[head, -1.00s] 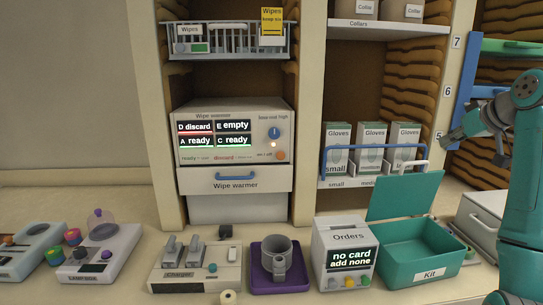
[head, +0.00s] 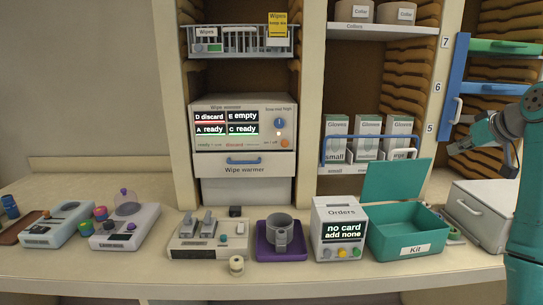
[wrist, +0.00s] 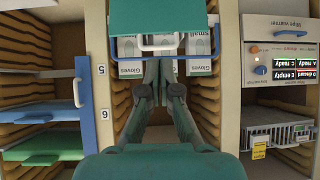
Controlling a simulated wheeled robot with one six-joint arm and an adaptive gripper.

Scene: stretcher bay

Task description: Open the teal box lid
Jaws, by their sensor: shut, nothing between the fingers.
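The teal box (head: 409,236), labelled Kit, stands on the counter at right in the head view. Its lid (head: 395,180) is raised and leans up behind the open box, leaving the teal interior showing. In the wrist view a teal panel (wrist: 160,15), likely the lid, shows at the top beyond the fingers. My gripper (head: 453,149) is up and to the right of the lid in the head view, apart from it. In the wrist view my gripper (wrist: 160,68) has its fingertips close together with nothing between them.
The Orders box (head: 340,228) stands left of the teal box. Glove boxes (head: 367,137) sit behind a blue rail. A purple tray (head: 281,252) holds a grey mug (head: 280,232).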

